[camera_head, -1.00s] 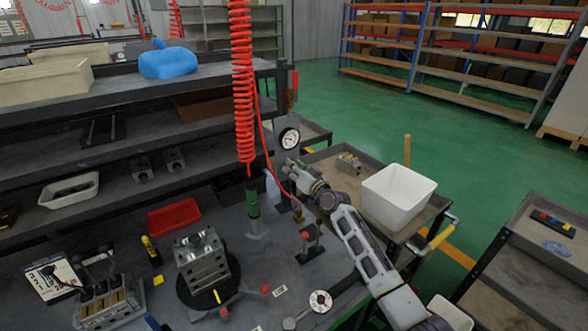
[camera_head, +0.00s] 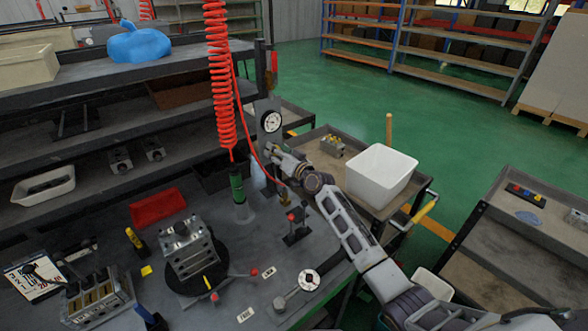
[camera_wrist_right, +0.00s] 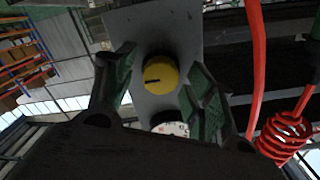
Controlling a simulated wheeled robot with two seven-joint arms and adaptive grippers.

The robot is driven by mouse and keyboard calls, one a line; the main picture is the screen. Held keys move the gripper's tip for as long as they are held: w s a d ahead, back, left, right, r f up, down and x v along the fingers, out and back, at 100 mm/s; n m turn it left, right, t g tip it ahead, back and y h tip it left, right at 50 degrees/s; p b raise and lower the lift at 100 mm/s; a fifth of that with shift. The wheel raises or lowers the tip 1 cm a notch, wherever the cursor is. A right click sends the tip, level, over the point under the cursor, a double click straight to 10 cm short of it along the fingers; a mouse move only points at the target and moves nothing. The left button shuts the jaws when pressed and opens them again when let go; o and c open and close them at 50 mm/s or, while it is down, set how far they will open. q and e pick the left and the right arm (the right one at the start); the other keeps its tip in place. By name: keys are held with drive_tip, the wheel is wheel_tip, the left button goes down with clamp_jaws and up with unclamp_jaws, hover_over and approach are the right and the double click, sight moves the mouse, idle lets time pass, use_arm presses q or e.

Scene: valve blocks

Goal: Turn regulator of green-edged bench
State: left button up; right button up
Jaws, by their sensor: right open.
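The regulator shows as a round yellow knob (camera_wrist_right: 160,75) with a dark mark, on a grey plate in the right wrist view. Its white dial gauge (camera_head: 271,121) stands at the back right of the grey workbench (camera_head: 222,292) in the head view, and the gauge also shows below the knob in the wrist view (camera_wrist_right: 172,128). My right gripper (camera_wrist_right: 163,82) is open, with one finger to each side of the knob in that picture. I cannot tell whether either finger touches it. In the head view my right gripper (camera_head: 276,157) is just below the gauge. My left gripper is out of view.
A red coiled hose (camera_head: 220,80) hangs just left of the gauge. A metal valve block (camera_head: 187,249) sits on a dark round base on the bench. A cart with a white bin (camera_head: 380,172) stands right of the gauge. Shelves with a blue bundle (camera_head: 138,44) rise behind.

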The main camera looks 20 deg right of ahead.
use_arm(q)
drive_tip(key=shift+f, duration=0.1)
use_arm(e)
drive_tip(key=shift+n, duration=0.4)
